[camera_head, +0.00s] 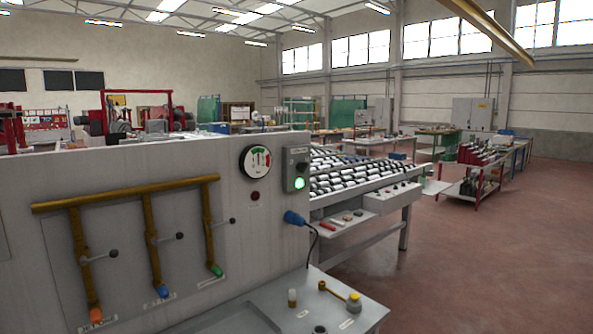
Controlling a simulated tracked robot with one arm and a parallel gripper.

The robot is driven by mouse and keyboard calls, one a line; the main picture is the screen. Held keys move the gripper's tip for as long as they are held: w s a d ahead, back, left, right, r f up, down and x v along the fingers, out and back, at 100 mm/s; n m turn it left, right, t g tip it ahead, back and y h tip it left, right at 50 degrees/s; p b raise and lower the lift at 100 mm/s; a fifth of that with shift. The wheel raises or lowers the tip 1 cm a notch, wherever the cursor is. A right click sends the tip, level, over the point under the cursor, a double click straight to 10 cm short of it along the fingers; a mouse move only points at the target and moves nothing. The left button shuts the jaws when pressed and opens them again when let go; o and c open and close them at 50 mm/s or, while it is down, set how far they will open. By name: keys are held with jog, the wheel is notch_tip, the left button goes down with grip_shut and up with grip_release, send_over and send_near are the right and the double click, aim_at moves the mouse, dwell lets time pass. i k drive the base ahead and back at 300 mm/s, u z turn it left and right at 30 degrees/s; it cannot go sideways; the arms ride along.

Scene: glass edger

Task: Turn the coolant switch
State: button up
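A small grey control box (290,171) is fixed at the right end of the upright grey panel (130,180). It has a pale label at its top, a small dark knob in the middle and a lit green lamp (299,183) low down. It may be the coolant switch, but its label is too small to read. The knob's setting cannot be made out. A round dial (256,161) with green and red marks sits just left of the box. My gripper does not show in this view.
A brass pipe (125,193) with several levered valves and coloured outlets runs along the panel. A blue plug (294,218) with a dark cable sticks out below the box. Small fittings stand on the grey bench top (262,312). A roller table (365,178) stands behind; red floor (480,270) is clear at right.

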aim_at(301, 168)
jog(key=z, duration=0.45)
jog(key=i, duration=2.4)
jog(key=u, duration=0.7)
